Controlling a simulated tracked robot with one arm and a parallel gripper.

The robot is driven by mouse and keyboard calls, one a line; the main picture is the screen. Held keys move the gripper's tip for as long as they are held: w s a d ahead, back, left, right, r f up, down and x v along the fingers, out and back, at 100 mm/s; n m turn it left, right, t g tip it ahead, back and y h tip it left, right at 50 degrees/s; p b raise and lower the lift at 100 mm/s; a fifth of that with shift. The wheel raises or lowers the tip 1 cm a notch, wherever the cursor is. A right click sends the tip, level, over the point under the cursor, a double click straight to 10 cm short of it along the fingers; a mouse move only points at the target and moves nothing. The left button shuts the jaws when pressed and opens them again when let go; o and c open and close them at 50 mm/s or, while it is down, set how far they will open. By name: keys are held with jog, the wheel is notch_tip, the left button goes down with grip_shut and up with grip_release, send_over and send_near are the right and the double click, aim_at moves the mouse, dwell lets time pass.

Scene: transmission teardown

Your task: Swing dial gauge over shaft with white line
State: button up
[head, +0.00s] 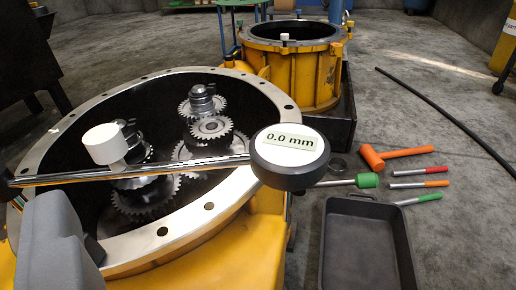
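The dial gauge (290,152) has a round black body and a pale face reading "0.0 mm". It sits at the right end of a thin metal rod (205,165), over the right rim of the yellow transmission housing (250,250). A white cylinder (105,143) stands on the rod toward the left. Inside the housing, one geared shaft (201,100) rises behind the rod, and another shaft (130,135) is partly hidden by the white cylinder. I cannot make out a white line on either shaft. A grey part of my gripper (55,245) shows at the lower left; its fingertips are not clear.
A second yellow housing (295,75) stands behind. On the floor at right are an orange mallet (395,155), a green-ended tool (365,180), several coloured-handle tools (425,171) and an empty black tray (368,245). A dark hose (450,115) curves across the floor beyond.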

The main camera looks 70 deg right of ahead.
aim_at(105, 148)
jog(key=s+d+f+h, duration=0.2)
jog(key=s+f, duration=0.2)
jog(key=shift+n, duration=0.3)
jog(key=b+x, duration=0.3)
jog(key=x, duration=1.1)
jog(key=shift+w+a+f, duration=0.1)
jog(key=shift+w+a, duration=0.05)
jog(key=shift+a, duration=0.1)
